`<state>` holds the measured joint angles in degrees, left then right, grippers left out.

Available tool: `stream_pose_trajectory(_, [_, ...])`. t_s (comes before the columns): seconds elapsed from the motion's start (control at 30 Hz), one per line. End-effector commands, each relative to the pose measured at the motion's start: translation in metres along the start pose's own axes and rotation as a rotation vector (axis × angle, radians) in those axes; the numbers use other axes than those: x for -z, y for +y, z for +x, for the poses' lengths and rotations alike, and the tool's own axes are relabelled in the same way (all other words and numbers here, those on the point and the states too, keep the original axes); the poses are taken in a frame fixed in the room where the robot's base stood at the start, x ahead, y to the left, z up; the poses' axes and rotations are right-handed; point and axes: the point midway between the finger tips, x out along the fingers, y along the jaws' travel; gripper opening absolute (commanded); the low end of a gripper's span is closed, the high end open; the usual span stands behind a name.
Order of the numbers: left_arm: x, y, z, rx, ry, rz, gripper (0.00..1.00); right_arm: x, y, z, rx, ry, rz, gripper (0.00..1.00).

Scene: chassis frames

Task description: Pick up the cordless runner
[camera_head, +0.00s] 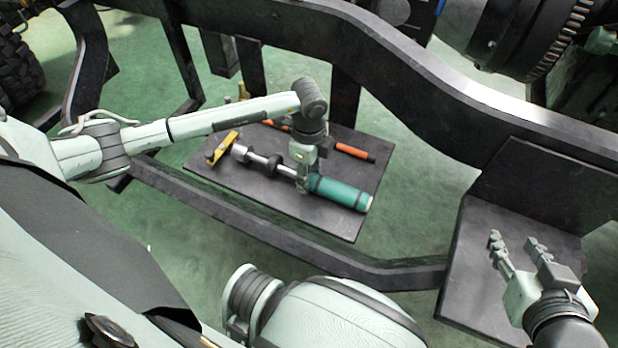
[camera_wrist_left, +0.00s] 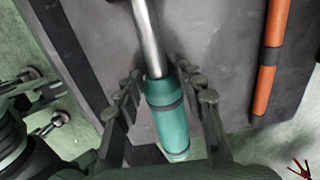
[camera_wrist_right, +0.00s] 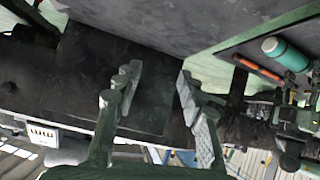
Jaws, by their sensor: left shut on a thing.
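The cordless runner (camera_head: 338,192) has a teal cylindrical handle with dark bands and a metal shaft with black parts toward the left. It lies along a dark flat board (camera_head: 330,222). My left gripper (camera_head: 303,185) is at the runner where the shaft meets the handle. In the left wrist view the fingers are on both sides of the teal handle (camera_wrist_left: 170,125), shut on it. The handle also shows in the right wrist view (camera_wrist_right: 287,50). My right gripper (camera_head: 517,262) is open and empty over a dark plate at the right.
An orange-and-black bar (camera_head: 352,151) lies on the board behind the runner. A yellow piece (camera_head: 222,146) is at the board's left end. Black chassis rails (camera_head: 420,60) run behind and in front of the board. A dark plate (camera_head: 470,285) is at the right.

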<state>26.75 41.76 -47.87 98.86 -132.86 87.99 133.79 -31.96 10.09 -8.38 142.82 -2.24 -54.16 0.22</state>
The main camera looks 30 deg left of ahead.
Motion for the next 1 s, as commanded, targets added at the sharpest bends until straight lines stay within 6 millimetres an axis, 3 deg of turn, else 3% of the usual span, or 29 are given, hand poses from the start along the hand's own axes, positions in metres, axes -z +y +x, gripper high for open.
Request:
stream_pose_trajectory(0.17, [0.000, 0.000, 0.000, 0.000, 0.000, 0.000, 0.00, 0.000, 0.000, 0.000, 0.000, -0.001, 0.000, 0.40])
stream_pose_trajectory(0.63, [0.000, -0.002, -0.005, 0.004, 0.002, 0.000, 0.00, 0.000, 0.000, 0.000, -0.001, -0.004, 0.000, 0.40])
stream_pose_trajectory(1.0, [-0.006, -0.004, -0.046, 0.004, -0.002, -0.003, 0.00, -0.030, 0.016, -0.006, -0.033, -0.139, -0.005, 0.40])
